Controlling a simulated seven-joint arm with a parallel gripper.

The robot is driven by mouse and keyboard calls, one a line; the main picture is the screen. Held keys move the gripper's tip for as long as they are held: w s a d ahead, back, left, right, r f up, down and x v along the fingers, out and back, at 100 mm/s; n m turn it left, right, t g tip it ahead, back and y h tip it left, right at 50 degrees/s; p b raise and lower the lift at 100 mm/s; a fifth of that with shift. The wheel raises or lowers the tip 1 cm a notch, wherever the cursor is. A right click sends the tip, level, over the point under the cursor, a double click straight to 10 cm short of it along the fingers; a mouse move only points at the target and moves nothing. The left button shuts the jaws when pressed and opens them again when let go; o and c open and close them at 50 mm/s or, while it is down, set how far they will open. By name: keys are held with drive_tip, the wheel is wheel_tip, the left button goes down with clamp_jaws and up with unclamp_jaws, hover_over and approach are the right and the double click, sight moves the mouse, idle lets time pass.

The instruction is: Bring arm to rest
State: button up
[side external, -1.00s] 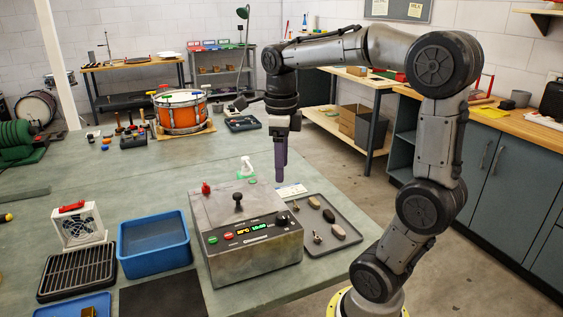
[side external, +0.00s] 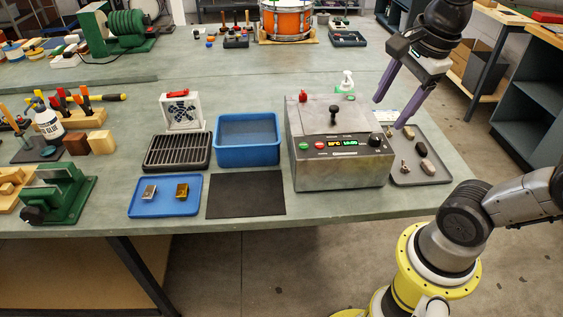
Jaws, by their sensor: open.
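My gripper (side external: 389,113) is at the upper right in the side external view. Its two long purple fingers are spread apart, with nothing between them, and slant down to the left. The fingertips show over the bench's right part, between the grey control box (side external: 340,177) and the right edge. In the picture one fingertip is just above the grey tray (side external: 435,177); I cannot tell the height. Part of my arm is cut off by the right picture edge.
The box has a black knob (side external: 334,112) standing on top. The tray holds several stones. A blue bin (side external: 248,158), a black rack (side external: 177,152), a dark mat (side external: 246,195) and a blue tray (side external: 135,208) lie left of the box. The orange drum (side external: 286,24) stands at the back.

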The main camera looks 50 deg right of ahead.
drive_tip(key=s+a+f+n+t, duration=0.1)
drive_tip(key=f+n, duration=0.1)
drive_tip(key=n, duration=0.9)
drive_tip(key=s+a+f+n+t, duration=0.1)
drive_tip(key=s+a+f+n, duration=0.1)
drive_tip(key=n, duration=0.9)
drive_tip(key=shift+f+n+y, duration=0.3)
drive_tip(key=shift+f+y, duration=0.1)
drive_tip(key=shift+f, duration=0.1)
drive_tip(key=shift+a, duration=0.1)
